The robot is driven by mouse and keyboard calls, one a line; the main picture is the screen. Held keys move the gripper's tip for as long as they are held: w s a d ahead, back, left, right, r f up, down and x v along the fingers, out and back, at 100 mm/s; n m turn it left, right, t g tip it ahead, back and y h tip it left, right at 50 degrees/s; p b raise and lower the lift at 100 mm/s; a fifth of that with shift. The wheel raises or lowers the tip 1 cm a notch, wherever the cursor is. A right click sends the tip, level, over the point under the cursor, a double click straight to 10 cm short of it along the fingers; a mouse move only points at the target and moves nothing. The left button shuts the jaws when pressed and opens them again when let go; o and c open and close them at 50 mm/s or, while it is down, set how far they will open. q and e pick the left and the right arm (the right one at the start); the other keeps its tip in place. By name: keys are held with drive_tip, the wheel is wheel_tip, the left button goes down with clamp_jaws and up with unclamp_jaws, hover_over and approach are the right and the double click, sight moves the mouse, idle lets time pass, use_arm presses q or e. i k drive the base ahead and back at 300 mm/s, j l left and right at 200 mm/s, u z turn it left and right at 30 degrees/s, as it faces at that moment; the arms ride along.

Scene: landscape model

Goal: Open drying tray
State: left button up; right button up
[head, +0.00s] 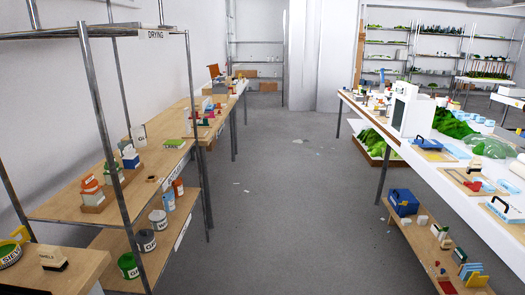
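A metal rack on the left carries a white label reading "DRYING" (155,34) at the right end of its top shelf (90,32). I see that top shelf nearly edge-on, so I cannot tell whether a tray lies on it. No drying tray can be clearly made out in the head view. Neither of my grippers shows.
A wooden bench (155,155) with pots and boxes runs along the left wall. A white table (470,178) with green landscape pieces stands right, above a low shelf (425,235). The grey floor (285,200) between is mostly clear, with small scraps.

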sight(146, 25)
drive_tip(key=i, duration=1.65)
